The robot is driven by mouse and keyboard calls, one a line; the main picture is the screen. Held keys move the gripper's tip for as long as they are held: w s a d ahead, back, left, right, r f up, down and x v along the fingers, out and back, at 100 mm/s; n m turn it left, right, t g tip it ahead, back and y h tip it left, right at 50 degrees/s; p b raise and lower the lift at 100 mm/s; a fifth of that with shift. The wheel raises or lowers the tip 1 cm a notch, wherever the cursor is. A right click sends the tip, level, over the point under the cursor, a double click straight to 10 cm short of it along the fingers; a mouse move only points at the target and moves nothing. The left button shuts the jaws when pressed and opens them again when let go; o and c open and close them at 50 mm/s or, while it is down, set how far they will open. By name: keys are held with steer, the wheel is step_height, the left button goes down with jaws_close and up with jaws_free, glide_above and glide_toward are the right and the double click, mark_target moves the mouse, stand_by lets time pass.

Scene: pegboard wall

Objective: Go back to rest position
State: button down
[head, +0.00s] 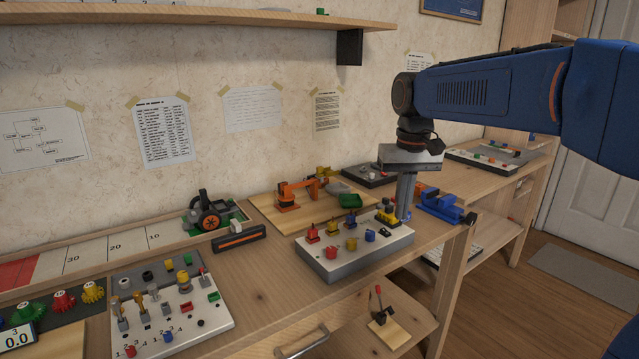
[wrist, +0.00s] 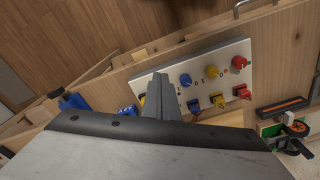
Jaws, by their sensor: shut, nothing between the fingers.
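My gripper (head: 404,212) is shut and empty. In the head view it points down at the right end of a white panel box (head: 345,262) with red, yellow and blue knobs and switches. The fingertips are close to a yellow part (head: 387,209) at that end; I cannot tell whether they touch it. In the wrist view the shut fingers (wrist: 158,82) stand in front of the left part of the same panel (wrist: 222,62). The blue arm reaches in from the right of the head view.
A blue vise (head: 440,204) stands just right of the gripper. An orange model arm (head: 296,187) on a wooden board is behind the panel. A second switch panel (head: 205,322) lies at the front left. A shelf (head: 200,18) juts from the wall above.

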steer(key=s+d+f+t, duration=0.2)
steer(key=s+f, duration=0.5)
steer(key=s, duration=0.6)
steer(key=s+d+f+t, duration=0.2)
steer(key=s+f, duration=0.5)
steer(key=s, duration=0.6)
steer(key=shift+d+f, duration=0.35)
steer(key=shift+d, duration=0.25)
